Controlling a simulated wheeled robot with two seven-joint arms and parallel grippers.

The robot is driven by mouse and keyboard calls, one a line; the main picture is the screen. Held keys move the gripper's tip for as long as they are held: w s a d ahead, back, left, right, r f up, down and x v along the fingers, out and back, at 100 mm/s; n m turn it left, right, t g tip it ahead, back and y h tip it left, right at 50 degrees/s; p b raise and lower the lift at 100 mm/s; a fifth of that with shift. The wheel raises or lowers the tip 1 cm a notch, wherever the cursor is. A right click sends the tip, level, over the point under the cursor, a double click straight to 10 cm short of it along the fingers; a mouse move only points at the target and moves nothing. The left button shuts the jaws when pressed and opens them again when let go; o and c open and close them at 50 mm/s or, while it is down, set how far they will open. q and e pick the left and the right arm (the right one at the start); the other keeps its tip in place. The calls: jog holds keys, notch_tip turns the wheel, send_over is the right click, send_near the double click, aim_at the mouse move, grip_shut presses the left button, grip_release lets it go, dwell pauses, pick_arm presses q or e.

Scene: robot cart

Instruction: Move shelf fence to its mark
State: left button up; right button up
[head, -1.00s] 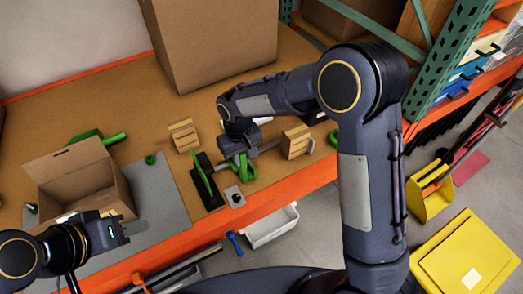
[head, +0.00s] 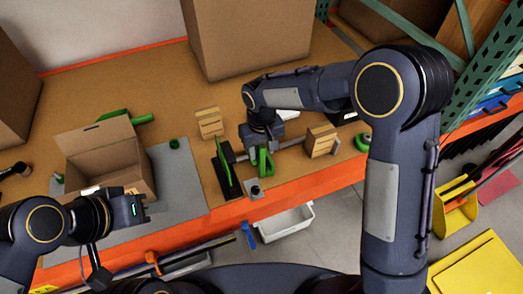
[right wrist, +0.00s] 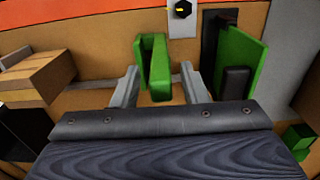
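A green U-shaped bracket (head: 264,163) stands near the table's front edge, below my right gripper (head: 262,148). In the right wrist view the bracket (right wrist: 153,68) sits between the two spread fingers (right wrist: 160,86), with gaps at both sides. A green upright panel (head: 223,160) on a black base (head: 231,184) stands to its left; the panel also shows in the right wrist view (right wrist: 240,62). I cannot tell which green piece is the shelf fence, nor make out its mark. My left gripper (head: 140,208) is empty in front of the open box; its finger gap is unclear.
Wooden blocks (head: 209,123) (head: 321,140) stand either side of my right gripper. A small plate with a black knob (head: 255,189) lies at the front edge. An open cardboard box (head: 108,165) stands on a grey mat (head: 180,185). A large carton (head: 245,35) is behind.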

notch_tip(320, 180, up, 7)
jog(key=shift+f, duration=0.1)
dwell(0.9)
jog(key=s+d+r+m+y, duration=0.2)
jog(key=s+d+r, duration=0.35)
jog(key=d, duration=0.35)
jog(key=s+d+m+t+y, duration=0.1)
jog(key=s+d+t, duration=0.1)
jog(key=s+d, duration=0.3)
jog(key=s+d+m+t, duration=0.2)
jog(key=s+d, duration=0.3)
jog(key=s, duration=0.8)
jog(key=shift+r+m+t+y, duration=0.2)
jog(key=shift+m+t+y, duration=0.15)
jog(key=shift+t, duration=0.45)
